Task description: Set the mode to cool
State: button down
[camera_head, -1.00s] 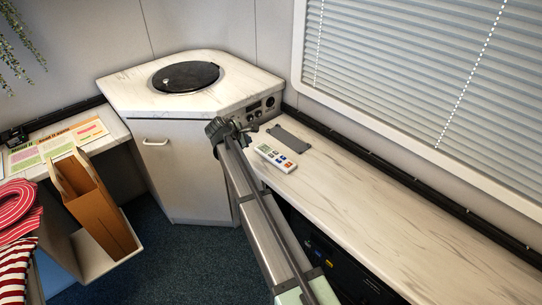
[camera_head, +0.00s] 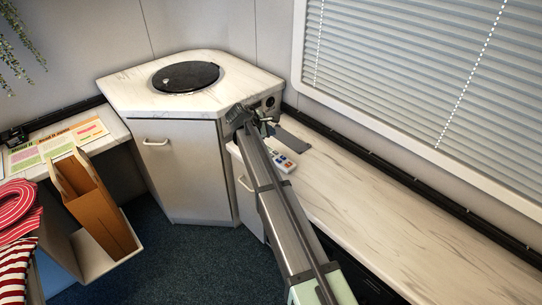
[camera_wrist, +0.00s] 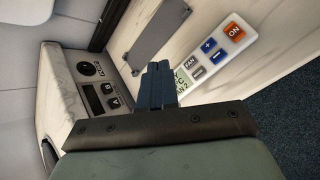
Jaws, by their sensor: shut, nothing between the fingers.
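The white remote (camera_wrist: 222,52) lies on the counter and shows in the wrist view with an orange ON button, blue plus and minus buttons, grey buttons, a FAN label and part of a display. In the head view the remote (camera_head: 286,165) is partly covered by my arm. My gripper (camera_wrist: 160,72) is shut and empty, its fingertips beside the remote's display end in the picture. The gap in height cannot be told. In the head view my gripper (camera_head: 267,121) is small and near the control panel.
A control panel (camera_wrist: 96,85) with a knob and buttons marked A and B is on the raised corner unit. A grey flat plate (camera_wrist: 158,33) lies on the counter (camera_head: 400,210) beside the remote. The counter's right part is clear. A window with blinds (camera_head: 420,80) is behind.

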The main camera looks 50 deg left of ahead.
jog(key=shift+f, duration=4.3)
jog(key=shift+f, duration=0.75)
jog(key=shift+r, duration=0.8)
jog(key=shift+r, duration=2.5)
